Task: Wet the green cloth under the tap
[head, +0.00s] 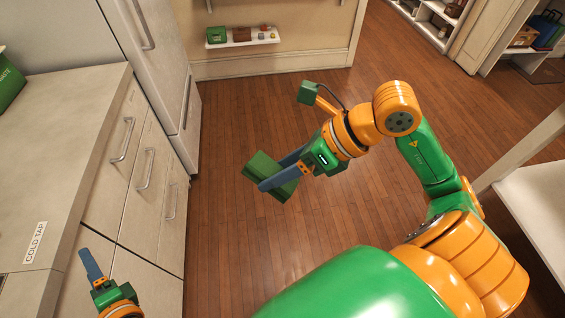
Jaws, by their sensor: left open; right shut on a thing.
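The green cloth (265,170) is a folded, block-like piece between the blue fingers of my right gripper (282,171). The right gripper is shut on it and holds it in the air over the wooden floor, right of the drawers. My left gripper (91,266) is at the bottom left, in front of the drawer fronts by the counter. It is open with no thing seen in it; only part of its fingers shows. A "COLD TAP" label (35,242) lies on the counter near its front edge. The tap itself is not in view.
A tall white fridge-like cabinet (150,60) stands beyond. A wall shelf (243,42) holds small items. A white surface (535,205) is at right. The floor between is clear.

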